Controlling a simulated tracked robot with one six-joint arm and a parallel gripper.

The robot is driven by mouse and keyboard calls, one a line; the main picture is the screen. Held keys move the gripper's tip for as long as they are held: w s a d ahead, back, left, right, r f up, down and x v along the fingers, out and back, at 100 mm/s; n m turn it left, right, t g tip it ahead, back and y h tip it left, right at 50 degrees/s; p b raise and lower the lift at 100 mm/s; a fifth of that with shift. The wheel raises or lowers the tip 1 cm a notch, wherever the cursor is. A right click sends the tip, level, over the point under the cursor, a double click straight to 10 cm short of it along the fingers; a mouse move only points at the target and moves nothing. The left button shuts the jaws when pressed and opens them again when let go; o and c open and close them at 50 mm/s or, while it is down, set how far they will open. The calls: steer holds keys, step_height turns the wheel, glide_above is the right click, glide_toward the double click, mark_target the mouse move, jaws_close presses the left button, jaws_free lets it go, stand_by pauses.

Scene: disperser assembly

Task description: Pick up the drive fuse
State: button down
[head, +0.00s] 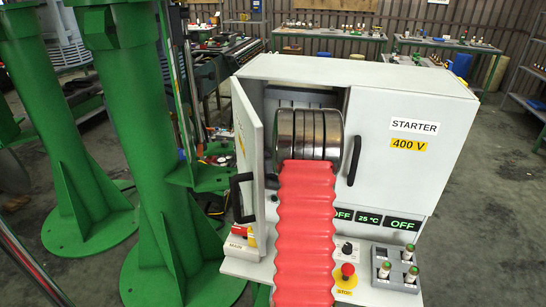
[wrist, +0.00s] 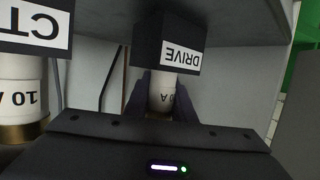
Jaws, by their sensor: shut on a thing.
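The drive fuse (wrist: 161,92), a white cylinder with a partly visible "A" marking, shows in the wrist view. It meets a black block labelled DRIVE (wrist: 178,50). My gripper (wrist: 160,104) has one dark finger on each side of the fuse and is shut on it. The fuse still appears to be in line with the DRIVE block; whether it is seated there I cannot tell. In the head view my arm reaches into the open left part of the starter cabinet (head: 400,165) and hides the fuse and the fingers.
The cabinet's left door (head: 247,150) stands open beside my arm. A grey holder (head: 397,268) with several fuses sits at the front right, near a red stop button (head: 347,270).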

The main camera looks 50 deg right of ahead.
step_height(320, 180, up, 10)
stand_by(0.5)
steer(key=shift+f, duration=0.1)
stand_by(0.5)
steer(key=shift+s, duration=0.15)
